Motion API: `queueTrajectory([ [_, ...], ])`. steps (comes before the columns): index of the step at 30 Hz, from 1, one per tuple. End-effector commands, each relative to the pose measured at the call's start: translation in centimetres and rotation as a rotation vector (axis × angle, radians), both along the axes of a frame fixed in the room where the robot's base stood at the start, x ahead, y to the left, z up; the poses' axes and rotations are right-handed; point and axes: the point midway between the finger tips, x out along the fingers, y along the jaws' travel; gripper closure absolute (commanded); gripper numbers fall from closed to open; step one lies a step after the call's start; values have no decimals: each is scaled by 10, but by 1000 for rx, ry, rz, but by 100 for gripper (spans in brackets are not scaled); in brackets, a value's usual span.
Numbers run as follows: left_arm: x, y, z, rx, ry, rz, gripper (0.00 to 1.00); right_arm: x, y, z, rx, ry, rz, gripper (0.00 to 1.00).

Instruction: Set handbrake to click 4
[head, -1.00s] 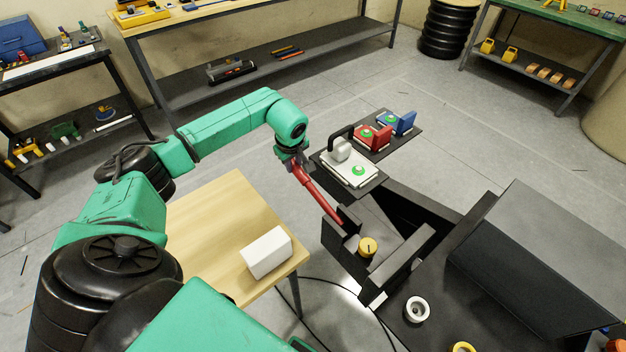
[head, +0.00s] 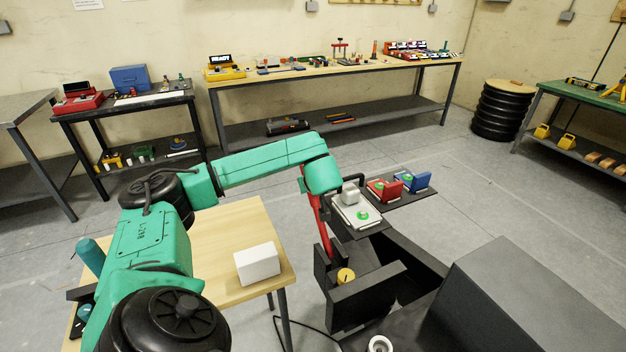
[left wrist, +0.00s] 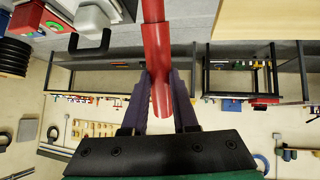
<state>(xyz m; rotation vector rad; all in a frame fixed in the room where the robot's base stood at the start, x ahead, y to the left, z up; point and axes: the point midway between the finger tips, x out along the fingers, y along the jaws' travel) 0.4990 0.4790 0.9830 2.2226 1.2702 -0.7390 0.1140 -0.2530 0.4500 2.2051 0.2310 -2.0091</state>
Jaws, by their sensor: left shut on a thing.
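The red handbrake lever (head: 323,229) rises steeply from a black bracket (head: 368,296) on the chassis, leaning left at its top in the head view. My left gripper (left wrist: 159,88) is shut on the lever's upper end, one dark finger on each side. The red lever (left wrist: 157,48) runs up between the fingers in the left wrist view. In the head view my wrist partly hides the grip. A yellow-topped knob (head: 346,275) sits by the lever's base. Click marks cannot be made out. My right gripper is not in view.
A white plate with a green round mark (head: 362,215) and red (head: 383,190) and blue (head: 412,182) blocks stand on black chassis plates close to my wrist. A wooden table (head: 222,238) with a white box (head: 257,263) is at the left. Floor behind is clear.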

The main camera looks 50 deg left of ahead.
Motion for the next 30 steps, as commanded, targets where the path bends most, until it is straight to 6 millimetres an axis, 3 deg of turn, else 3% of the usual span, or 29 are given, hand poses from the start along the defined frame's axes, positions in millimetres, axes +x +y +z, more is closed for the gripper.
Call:
queueTrajectory([
  [9,-1,-1,-3,0,6,-1,100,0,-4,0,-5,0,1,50],
  [10,-1,-1,-3,0,6,-1,69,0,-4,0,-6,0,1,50],
  [12,-1,-1,-3,0,6,-1,43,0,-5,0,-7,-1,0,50],
  [23,-1,-2,0,1,3,-1,43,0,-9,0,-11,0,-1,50],
  [30,-19,-31,28,2,-2,-6,43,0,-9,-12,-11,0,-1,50],
])
